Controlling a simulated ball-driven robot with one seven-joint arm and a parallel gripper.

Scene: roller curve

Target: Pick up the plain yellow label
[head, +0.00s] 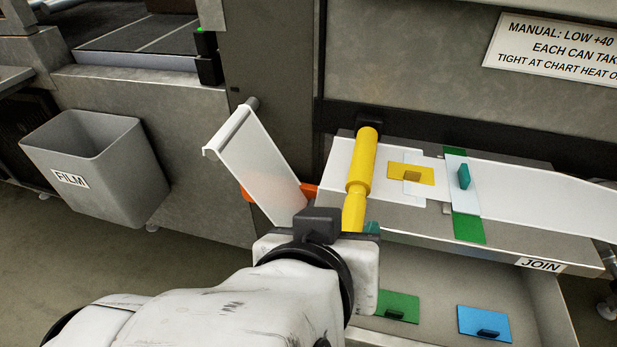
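The yellow label (398,175) lies flat on a white sheet on the bench marked JOIN, right of a yellow roller. A darker yellow tab stands on it, and a pale strip crosses under or over it; I cannot tell which. My gripper (330,228) is at the lower middle, in front of the roller and to the left of and nearer than the label. It is apart from the label in the picture. Its fingers are hidden behind the wrist, so I cannot see whether they are open or hold anything.
The yellow roller (361,165) stands between my gripper and the label. A green strip with a teal tab (464,177) lies right of the label. Green (399,306) and blue (484,323) labels lie in the tray below. A grey FILM bin (95,165) is at left.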

